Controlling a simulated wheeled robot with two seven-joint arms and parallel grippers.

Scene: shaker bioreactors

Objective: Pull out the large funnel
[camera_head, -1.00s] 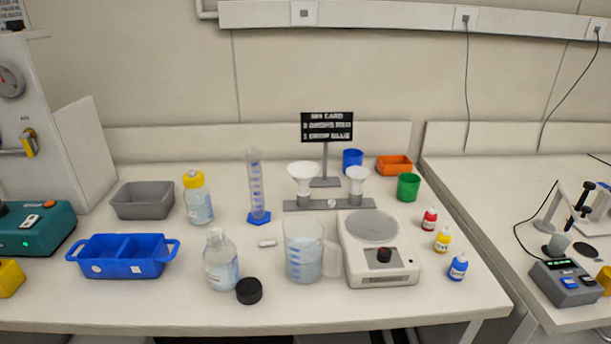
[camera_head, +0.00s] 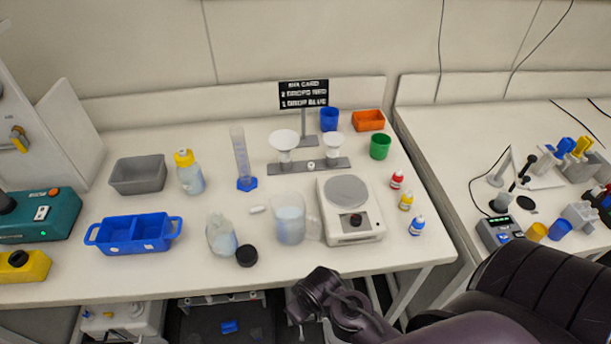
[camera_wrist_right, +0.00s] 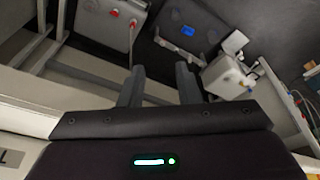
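The large white funnel (camera_head: 284,139) sits upright in the left place of a grey holder bar (camera_head: 310,166) at the back middle of the table. A smaller white funnel (camera_head: 333,146) sits in the right place of the same holder. My right arm comes in from the lower right of the head view, its end in front of the table's front edge, well short of the funnels. In the right wrist view my right gripper (camera_wrist_right: 160,88) is open, with two dark fingers apart and nothing between them. My left gripper is not in view.
A beaker (camera_head: 289,218) and a balance (camera_head: 349,208) stand in front of the holder. A measuring cylinder (camera_head: 242,160) is at its left, a sign (camera_head: 304,94) behind it. A blue cup (camera_head: 329,119) and green cup (camera_head: 380,147) stand behind and right.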

